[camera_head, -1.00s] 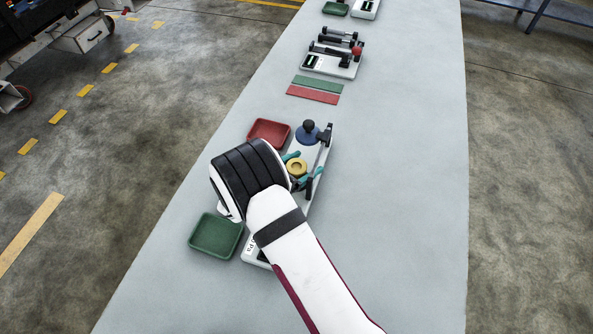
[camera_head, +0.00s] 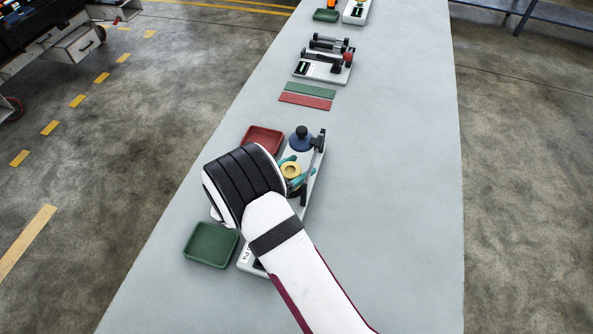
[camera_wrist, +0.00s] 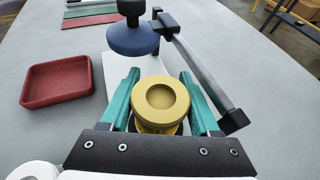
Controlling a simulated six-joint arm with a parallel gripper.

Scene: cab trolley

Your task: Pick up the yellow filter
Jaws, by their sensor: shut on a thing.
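The yellow filter (camera_wrist: 161,98) is a round piece with a hollow in its top, in the middle of the wrist view. It also shows in the head view (camera_head: 291,170), just right of my wrist. My gripper (camera_wrist: 159,80) has teal fingers, one on each side of the filter, and is shut on it. The filter looks upright. Its underside is hidden, so I cannot tell whether it touches the white base (camera_head: 309,187) below.
A red tray (camera_wrist: 58,82) lies to the left, a green tray (camera_head: 211,246) nearer. The table's right side is clear.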

